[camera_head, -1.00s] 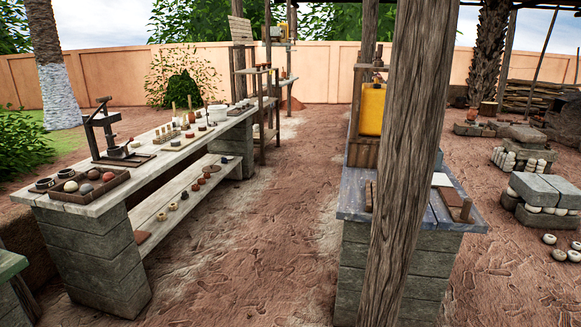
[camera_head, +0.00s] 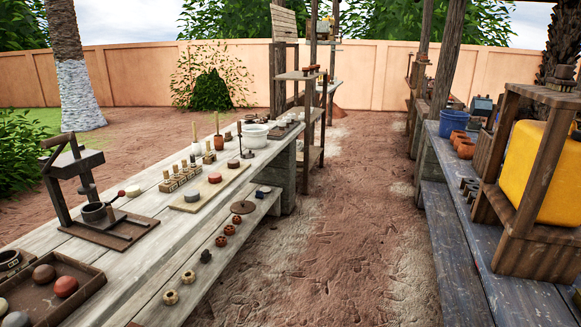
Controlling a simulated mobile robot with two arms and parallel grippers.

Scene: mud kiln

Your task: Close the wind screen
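I cannot make out a wind screen for certain in the head view. A tall wooden board (camera_head: 285,22) stands on a wooden shelf rack (camera_head: 303,130) at the far end of the left bench; I cannot tell whether it is part of a screen. Neither of my grippers shows in this view.
A long bench (camera_head: 150,215) with a press (camera_head: 90,195), a tray (camera_head: 55,290) and small pots runs along the left. A blue-grey bench (camera_head: 470,260) with a yellow container (camera_head: 535,170) and a blue bucket (camera_head: 453,122) lines the right. The dirt aisle (camera_head: 315,240) between is clear.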

